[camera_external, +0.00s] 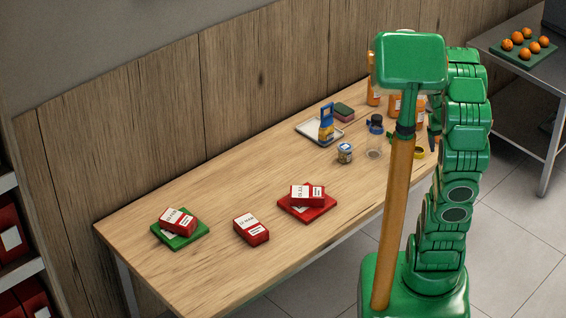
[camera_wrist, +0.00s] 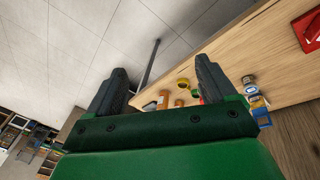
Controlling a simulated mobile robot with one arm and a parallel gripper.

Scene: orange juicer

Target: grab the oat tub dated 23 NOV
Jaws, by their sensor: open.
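Three red tubs with white labels are on the wooden table in the external view. One tub (camera_external: 177,220) sits on a green mat (camera_external: 197,238) at the left. One tub (camera_external: 251,229) rests directly on the wood. One tub (camera_external: 307,195) sits on a red mat (camera_external: 318,212). Their printed dates are too small to read surely, so I cannot tell which says 23 NOV. My gripper (camera_wrist: 161,65) is open and empty in the wrist view, pointing past the table edge toward the floor. In the external view it is mostly hidden by my arm, far right of the tubs.
A small jar (camera_external: 345,153), a clear container (camera_external: 374,146) and a tray (camera_external: 310,127) holding a blue-and-yellow bottle (camera_external: 326,124) stand toward the table's right. A panelled wall (camera_external: 200,90) backs the table. Oranges (camera_external: 526,44) sit on a side table.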

